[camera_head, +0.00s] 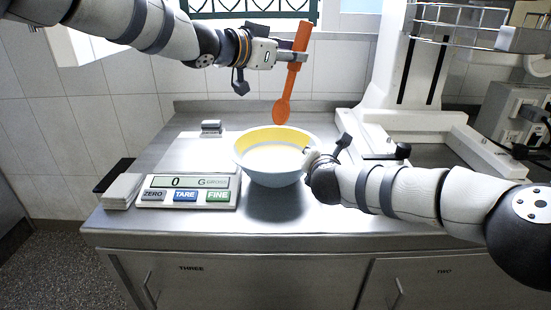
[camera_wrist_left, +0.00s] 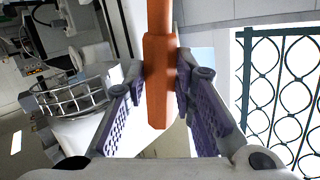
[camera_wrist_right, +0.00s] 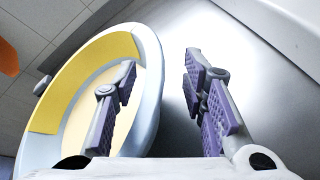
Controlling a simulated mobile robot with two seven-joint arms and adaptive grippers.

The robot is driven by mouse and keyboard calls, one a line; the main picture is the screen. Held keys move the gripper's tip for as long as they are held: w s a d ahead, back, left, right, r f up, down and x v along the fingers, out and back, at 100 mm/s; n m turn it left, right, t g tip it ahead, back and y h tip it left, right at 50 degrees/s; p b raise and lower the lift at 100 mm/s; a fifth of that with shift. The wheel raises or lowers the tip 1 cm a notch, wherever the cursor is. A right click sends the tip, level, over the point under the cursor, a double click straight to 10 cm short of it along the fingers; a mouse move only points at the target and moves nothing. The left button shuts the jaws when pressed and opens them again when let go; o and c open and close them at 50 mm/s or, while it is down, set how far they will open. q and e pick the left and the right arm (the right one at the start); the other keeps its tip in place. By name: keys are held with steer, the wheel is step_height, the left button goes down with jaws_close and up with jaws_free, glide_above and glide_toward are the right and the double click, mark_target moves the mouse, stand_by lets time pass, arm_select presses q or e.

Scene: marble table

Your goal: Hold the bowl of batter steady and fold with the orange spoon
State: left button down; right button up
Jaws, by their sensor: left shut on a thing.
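The orange spoon (camera_head: 282,108) hangs nearly upright with its bowl end down, above the back of the batter bowl (camera_head: 268,174) in the head view. My left gripper (camera_head: 296,57) is shut on its handle, which also shows between the fingers in the left wrist view (camera_wrist_left: 158,85). The bowl is pale blue outside and yellow inside, with pale batter (camera_head: 272,154) in it. It stands upright on the counter. My right gripper (camera_wrist_right: 160,78) is open astride the bowl's rim: one finger is inside, the other outside, with a gap to the wall. In the head view its fingertips are partly hidden.
A scale (camera_head: 187,188) with a display reading 0 stands left of the bowl. A white stand (camera_head: 412,115) and a wire rack (camera_head: 455,28) are at the right. The metal counter (camera_head: 270,215) is clear before the bowl.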

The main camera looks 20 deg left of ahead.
steer(key=shift+s+r, duration=0.1)
steer(key=shift+r, duration=0.2)
steer(key=v, duration=1.1)
steer(key=shift+s, duration=0.4)
steer(key=shift+s+f, duration=0.1)
